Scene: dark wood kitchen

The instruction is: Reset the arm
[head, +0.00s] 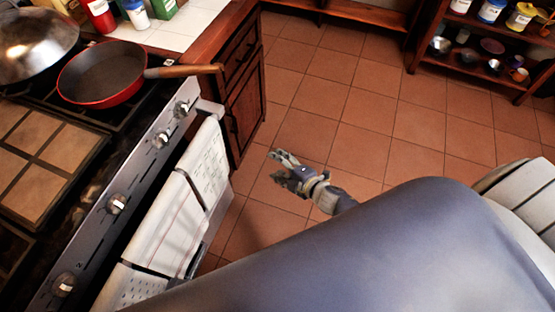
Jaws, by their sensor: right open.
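My right gripper (283,169) shows near the middle of the head view, over the tiled floor and to the right of the stove front. Its fingers are apart and nothing is between them. My right arm, with a large blue-grey link, fills the lower right of the view and hides part of the floor. My left gripper is not in the picture.
A stove (140,178) with knobs and hanging towels (182,205) stands at the left. A red pan (100,75) and a metal lid (35,45) sit on it. A wooden cabinet (243,95) adjoins it. Shelves (470,70) stand at the back right. The tiled floor (345,110) between is clear.

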